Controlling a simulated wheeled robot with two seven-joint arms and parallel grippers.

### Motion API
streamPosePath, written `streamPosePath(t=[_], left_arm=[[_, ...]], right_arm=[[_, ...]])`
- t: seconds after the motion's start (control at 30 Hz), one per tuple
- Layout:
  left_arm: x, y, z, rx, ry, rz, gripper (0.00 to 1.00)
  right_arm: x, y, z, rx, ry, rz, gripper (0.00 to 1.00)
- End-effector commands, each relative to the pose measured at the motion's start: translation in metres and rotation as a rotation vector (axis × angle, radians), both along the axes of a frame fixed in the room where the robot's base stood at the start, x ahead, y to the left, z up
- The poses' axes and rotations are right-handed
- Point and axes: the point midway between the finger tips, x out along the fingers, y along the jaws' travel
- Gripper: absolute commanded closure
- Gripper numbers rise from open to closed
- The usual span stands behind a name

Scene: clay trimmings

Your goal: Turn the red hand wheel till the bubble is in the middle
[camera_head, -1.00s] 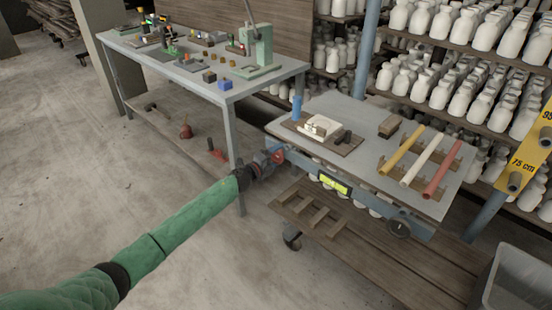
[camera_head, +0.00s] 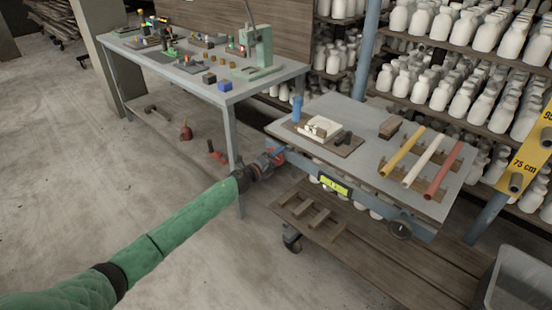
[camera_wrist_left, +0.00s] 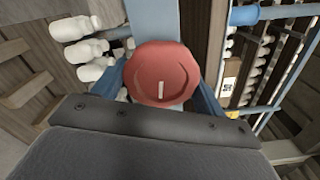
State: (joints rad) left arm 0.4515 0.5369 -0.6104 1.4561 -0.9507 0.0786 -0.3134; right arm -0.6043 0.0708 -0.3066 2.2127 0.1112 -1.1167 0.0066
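The red hand wheel (camera_wrist_left: 161,65) fills the middle of the left wrist view, with a pale mark on its face. It also shows at the left end of the tilting table's blue beam in the head view (camera_head: 279,158). My left gripper (camera_head: 275,158) is at the wheel. In the left wrist view its blue fingers flank the wheel and appear to touch its rim on both sides. The yellow-green level vial (camera_head: 334,185) sits on the beam's front; the bubble's exact place is too small to tell. My right gripper is out of view.
The grey tabletop (camera_head: 365,135) carries a blue cylinder, a white block on a board and yellow, white and red rods. A workbench (camera_head: 232,92) stands behind to the left. A wooden lower shelf (camera_head: 350,250) lies beneath. Open floor is at left.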

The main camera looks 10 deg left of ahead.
Motion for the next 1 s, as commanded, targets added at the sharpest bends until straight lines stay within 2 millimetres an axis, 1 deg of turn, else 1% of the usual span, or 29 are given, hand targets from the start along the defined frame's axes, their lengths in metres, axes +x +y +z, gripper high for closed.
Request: streamPosePath(t=[0.03,0.1,0.37,0.47,0.63,0.83,1.0], left_arm=[[-0.001,-0.001,-0.003,0.0,0.003,-0.001,0.19],[-0.001,-0.001,-0.003,0.0,0.003,-0.001,0.07],[-0.001,0.0,-0.001,0.0,0.001,0.0,0.07],[-0.004,0.002,-0.001,0.0,0.001,0.0,0.07],[-0.023,0.014,-0.002,0.002,0.001,0.001,0.07],[-0.05,0.028,-0.003,0.001,0.002,-0.001,0.07],[-0.064,0.037,-0.003,0.0,0.002,0.0,0.07]], right_arm=[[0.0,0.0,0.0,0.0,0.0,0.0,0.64],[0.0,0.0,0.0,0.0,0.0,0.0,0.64],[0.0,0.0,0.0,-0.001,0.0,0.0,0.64],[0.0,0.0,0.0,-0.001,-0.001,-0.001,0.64],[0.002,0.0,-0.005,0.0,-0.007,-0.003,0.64],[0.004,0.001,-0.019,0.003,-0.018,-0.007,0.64],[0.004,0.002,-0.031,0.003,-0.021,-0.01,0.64]])
